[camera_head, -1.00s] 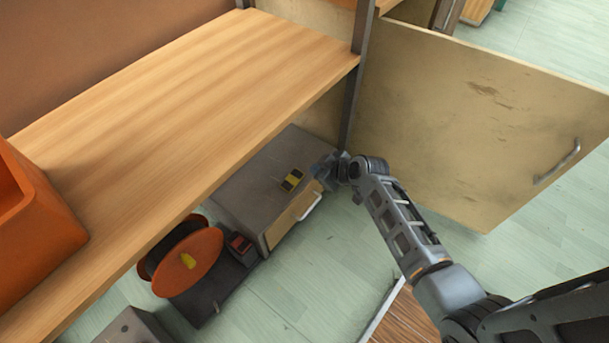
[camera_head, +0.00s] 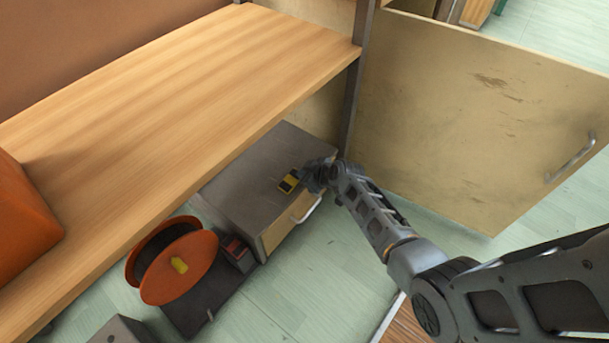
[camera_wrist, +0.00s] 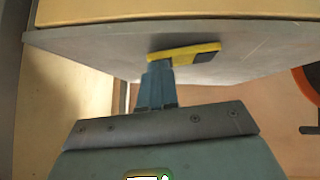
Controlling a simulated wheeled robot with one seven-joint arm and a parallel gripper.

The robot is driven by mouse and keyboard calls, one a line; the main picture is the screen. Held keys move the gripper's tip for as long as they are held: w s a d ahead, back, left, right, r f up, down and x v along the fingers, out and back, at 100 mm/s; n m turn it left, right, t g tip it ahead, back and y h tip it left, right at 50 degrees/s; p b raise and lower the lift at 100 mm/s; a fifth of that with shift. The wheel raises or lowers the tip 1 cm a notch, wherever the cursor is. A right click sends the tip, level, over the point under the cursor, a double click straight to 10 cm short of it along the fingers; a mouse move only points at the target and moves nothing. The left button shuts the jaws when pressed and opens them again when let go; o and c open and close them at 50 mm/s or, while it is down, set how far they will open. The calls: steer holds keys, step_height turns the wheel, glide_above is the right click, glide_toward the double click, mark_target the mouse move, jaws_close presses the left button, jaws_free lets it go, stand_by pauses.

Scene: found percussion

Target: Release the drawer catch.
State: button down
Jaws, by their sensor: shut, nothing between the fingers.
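The drawer catch (camera_head: 289,181) is a small yellow and black piece on top of a grey drawer cabinet (camera_head: 245,180). It also shows as a yellow bar with a dark end in the wrist view (camera_wrist: 190,52). The wooden drawer front (camera_head: 280,232) carries a pale handle (camera_head: 307,210) and looks shut. My gripper (camera_head: 306,180) is shut and empty, right beside the catch. In the wrist view my fingertips (camera_wrist: 160,68) reach the catch's left part and seem to touch it; actual contact is hard to tell.
A wooden shelf (camera_head: 180,90) overhangs the cabinet's back part, with a dark upright post (camera_head: 352,105) close to my arm. An open cupboard door (camera_head: 470,110) stands to the right. An orange cable reel (camera_head: 180,265) and a small dark red box (camera_head: 238,252) sit left of the cabinet.

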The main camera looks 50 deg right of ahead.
steer(key=b, duration=0.1)
steer(key=f+b, duration=0.1)
steer(key=shift+d+f+m+y+b, duration=0.3)
steer(key=shift+y, duration=0.1)
steer(key=shift+d+f+b, duration=0.25)
steer(key=shift+b, duration=0.6)
steer(key=shift+r, duration=0.2)
steer(key=r+p, duration=0.2)
steer(key=d+r+p, duration=0.1)
steer(key=r+p, duration=0.1)
steer(key=r, duration=0.1)
steer(key=shift+s+d+r, duration=0.15)
steer(key=shift+d+r, duration=0.05)
steer(key=shift+r, duration=0.05)
steer(key=d+p+v, duration=0.1)
steer(key=p+v, duration=0.2)
steer(key=v, duration=0.6)
steer(key=shift+d, duration=0.4)
steer(key=shift+s+f, duration=0.1)
